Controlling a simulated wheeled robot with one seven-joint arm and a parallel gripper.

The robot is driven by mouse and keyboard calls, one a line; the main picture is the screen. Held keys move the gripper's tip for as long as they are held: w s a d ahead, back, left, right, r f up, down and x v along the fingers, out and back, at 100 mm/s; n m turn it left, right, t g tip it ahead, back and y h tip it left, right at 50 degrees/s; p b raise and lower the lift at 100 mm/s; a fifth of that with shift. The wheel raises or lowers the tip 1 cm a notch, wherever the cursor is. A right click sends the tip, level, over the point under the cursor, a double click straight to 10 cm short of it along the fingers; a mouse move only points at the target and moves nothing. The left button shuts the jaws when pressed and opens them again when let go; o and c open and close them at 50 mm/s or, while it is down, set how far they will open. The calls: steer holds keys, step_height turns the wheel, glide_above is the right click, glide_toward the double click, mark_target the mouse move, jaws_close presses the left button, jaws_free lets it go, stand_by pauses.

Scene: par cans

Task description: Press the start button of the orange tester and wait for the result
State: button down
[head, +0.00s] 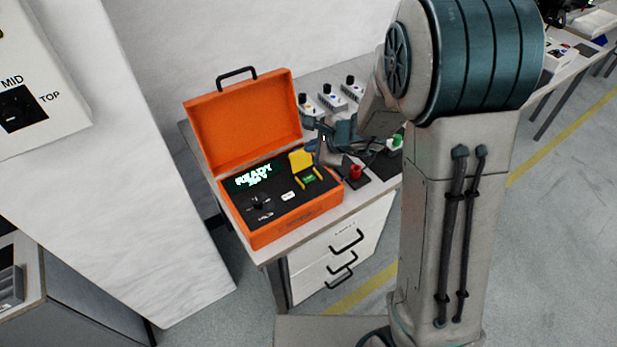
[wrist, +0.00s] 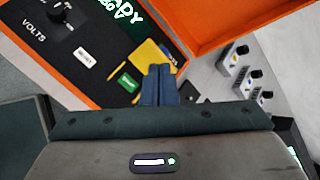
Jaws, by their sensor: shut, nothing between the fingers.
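The orange tester (head: 297,229) stands open on a small cabinet, its lid (head: 243,120) raised at the back. Its display (head: 253,178) reads READY in bright letters, with a smaller second line I cannot read surely. The green start button (head: 309,177) sits on the black panel beside a raised yellow flap (head: 300,159). In the wrist view the green button (wrist: 128,83) shows just left of the fingertips, with yellow parts (wrist: 148,54) around it. My gripper (head: 312,146) is shut and empty, its blue fingers (wrist: 160,68) over the panel's right side. Contact with the button is not visible.
A dial (head: 260,201) and a small white button (head: 288,196) are on the panel. Several white boxes with knobs (head: 327,97) stand behind. A red-topped button (head: 355,171) and a green one (head: 394,142) are to the right. A pale machine (head: 165,200) stands left.

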steer(key=shift+f, duration=0.1)
steer(key=b, duration=0.6)
glide_above(309, 179)
steer(key=f, duration=0.7)
steer(key=shift+s+d+f, duration=0.15)
steer(key=shift+d+f, duration=0.2)
steer(key=shift+d, duration=0.05)
steer(key=shift+f+b, duration=0.45)
steer(key=shift+b, duration=0.35)
steer(key=shift+f, duration=0.1)
steer(key=shift+f+b, duration=0.3)
steer(key=shift+b, duration=0.4)
steer(key=shift+f+b, duration=0.35)
steer(key=shift+b, duration=0.15)
stand_by(0.7)
steer(key=shift+r, duration=0.1)
steer(key=shift+r+p, duration=0.5)
steer(key=shift+r, duration=0.2)
